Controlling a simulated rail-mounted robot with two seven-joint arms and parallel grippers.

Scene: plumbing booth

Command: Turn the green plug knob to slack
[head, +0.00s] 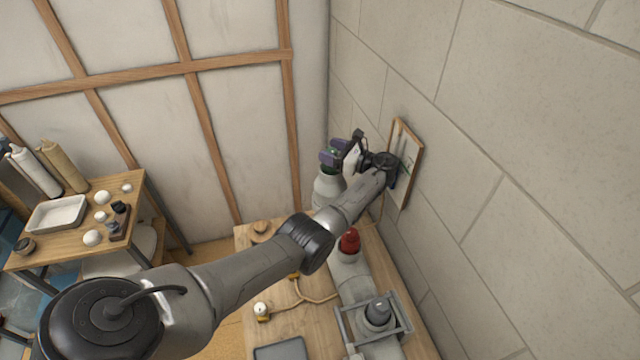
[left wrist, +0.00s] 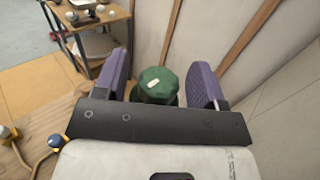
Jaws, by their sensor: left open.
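The green plug knob (left wrist: 157,84) is a faceted green cap with a small white mark on top. In the left wrist view it sits between the two purple finger pads of my left gripper (head: 333,155). The gripper is open, with a gap visible on each side of the knob. In the head view the gripper is above a pale grey rounded body (head: 325,189) at the back of the workbench, and the knob is mostly hidden there. My right gripper is not in view.
A red knob (head: 349,241) and a dark-capped fitting in a grey frame (head: 378,312) stand nearer on the wooden bench (head: 265,238). A framed panel (head: 406,150) hangs on the block wall close to my wrist. A side table (head: 60,235) stands left.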

